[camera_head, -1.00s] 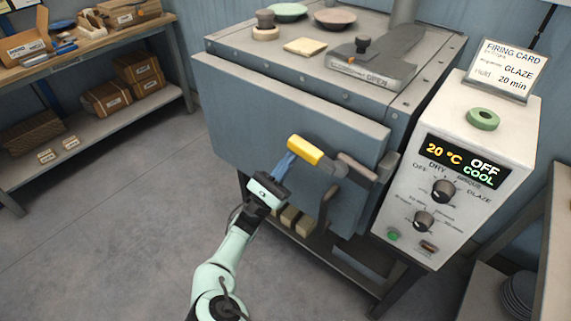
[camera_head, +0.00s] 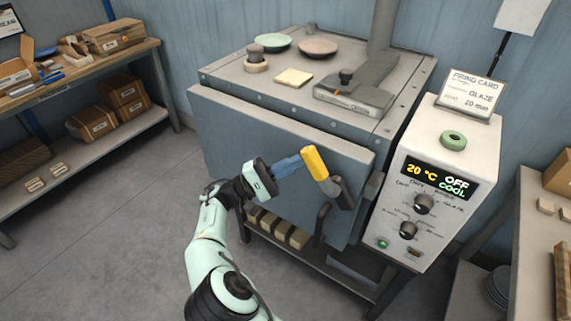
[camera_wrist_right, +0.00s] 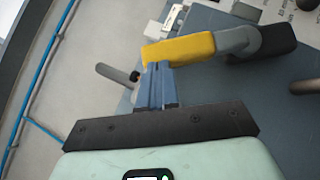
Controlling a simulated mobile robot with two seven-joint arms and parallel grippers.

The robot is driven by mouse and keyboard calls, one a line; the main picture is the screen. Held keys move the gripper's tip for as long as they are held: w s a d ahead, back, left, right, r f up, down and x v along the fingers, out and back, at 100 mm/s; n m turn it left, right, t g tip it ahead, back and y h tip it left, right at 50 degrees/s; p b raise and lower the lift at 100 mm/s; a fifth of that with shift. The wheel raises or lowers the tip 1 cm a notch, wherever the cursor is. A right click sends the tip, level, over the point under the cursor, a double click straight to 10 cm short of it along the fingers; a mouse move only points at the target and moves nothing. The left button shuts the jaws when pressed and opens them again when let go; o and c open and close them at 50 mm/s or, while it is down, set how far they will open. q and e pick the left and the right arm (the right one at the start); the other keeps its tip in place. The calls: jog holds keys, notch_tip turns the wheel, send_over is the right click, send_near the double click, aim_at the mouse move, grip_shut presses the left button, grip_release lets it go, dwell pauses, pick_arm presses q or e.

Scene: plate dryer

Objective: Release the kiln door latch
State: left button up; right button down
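The kiln door (camera_head: 235,135) is a blue-grey panel on the kiln front. Its latch has a yellow handle (camera_head: 315,163) on a dark grey lever (camera_head: 340,192) near the door's right edge. In the head view the handle stands steeply, its free end up and slightly left. It also shows in the right wrist view (camera_wrist_right: 180,50). My right gripper (camera_head: 298,161) has its blue fingers close together, with their tips against the handle's left side. In the wrist view the fingers (camera_wrist_right: 158,68) end at the handle's edge and do not visibly wrap it. My left gripper is out of view.
A control box (camera_head: 440,185) reading 20 °C, OFF, COOL stands right of the kiln. A dark bar handle (camera_head: 321,225) is below the latch. Shelves with boxes (camera_head: 122,93) are at left, a table (camera_head: 540,240) at right. The floor at left is clear.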

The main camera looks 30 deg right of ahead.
jog(key=shift+s+d+r+m+y, duration=0.3)
jog(key=shift+r+m+y, duration=0.1)
jog(key=shift+m, duration=0.1)
jog(key=shift+f, duration=0.1)
dwell(0.3)
